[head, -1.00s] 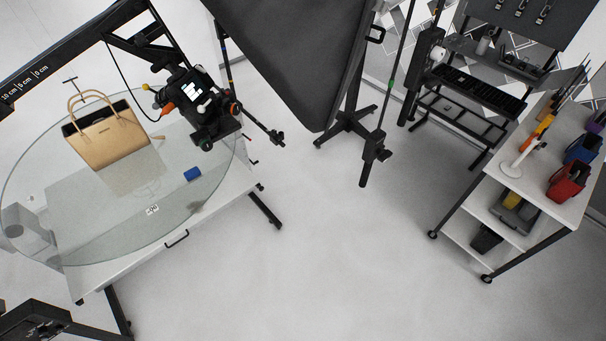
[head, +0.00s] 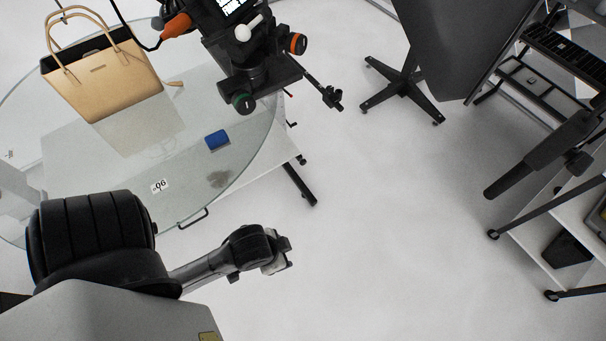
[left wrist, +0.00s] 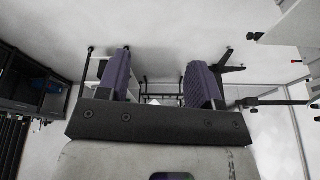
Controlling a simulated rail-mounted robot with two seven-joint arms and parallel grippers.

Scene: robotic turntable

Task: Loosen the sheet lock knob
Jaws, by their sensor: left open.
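I cannot tell for sure which part is the sheet lock knob. Small dark fittings (head: 332,97) sit on a rod beyond the glass turntable (head: 190,190). A black bar with a round knob-like end (head: 579,161) juts in at the right of the head view, beside the dark hanging sheet (head: 440,45). My left gripper (head: 278,255) is over bare floor in front of the turntable, apart from all of these. In the left wrist view its two purple-grey fingers (left wrist: 160,82) are spread with nothing between them. My right gripper is not in view.
A tan handbag (head: 105,75) and a blue block (head: 217,140) are on the turntable. A camera rig (head: 245,45) hangs over its edge. A star-footed stand (head: 403,90) and a shelf cart (head: 560,220) stand to the right. The middle floor is clear.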

